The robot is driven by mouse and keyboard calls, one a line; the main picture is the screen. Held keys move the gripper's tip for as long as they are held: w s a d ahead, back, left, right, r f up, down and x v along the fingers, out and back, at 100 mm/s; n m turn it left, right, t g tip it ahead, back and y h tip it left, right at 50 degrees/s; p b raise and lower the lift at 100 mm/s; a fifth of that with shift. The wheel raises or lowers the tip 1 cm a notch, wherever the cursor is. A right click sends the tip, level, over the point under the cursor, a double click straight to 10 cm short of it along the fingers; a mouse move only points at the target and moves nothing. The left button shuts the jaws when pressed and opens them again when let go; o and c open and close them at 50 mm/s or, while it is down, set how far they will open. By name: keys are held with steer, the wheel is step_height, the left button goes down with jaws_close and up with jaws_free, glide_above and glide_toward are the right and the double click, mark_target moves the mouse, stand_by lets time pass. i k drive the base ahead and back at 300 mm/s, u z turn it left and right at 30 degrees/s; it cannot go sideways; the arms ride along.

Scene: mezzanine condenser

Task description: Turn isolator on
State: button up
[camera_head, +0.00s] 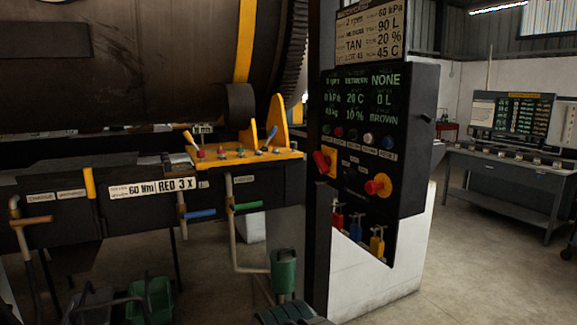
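A black control panel (378,135) stands right of centre in the head view, on a dark post beside a white block. A red handle on a yellow plate (324,162) sits at the panel's lower left edge. A red round knob on a yellow base (378,186) sits lower right. A small black lever (426,119) sticks out from the panel's right side. The labels are too small to read, so I cannot tell for certain which of these is the isolator or its position. My gripper is not in view.
A large dark drum (120,60) fills the upper left, above a frame with coloured levers (185,214) and a yellow bracket (240,152). A grey desk (510,172) stands at right. Floor (465,260) is clear right of the panel.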

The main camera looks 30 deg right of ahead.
mark_target(323, 162)
steer(key=z, duration=0.45)
steer(key=i, duration=1.45)
steer(key=z, duration=0.2)
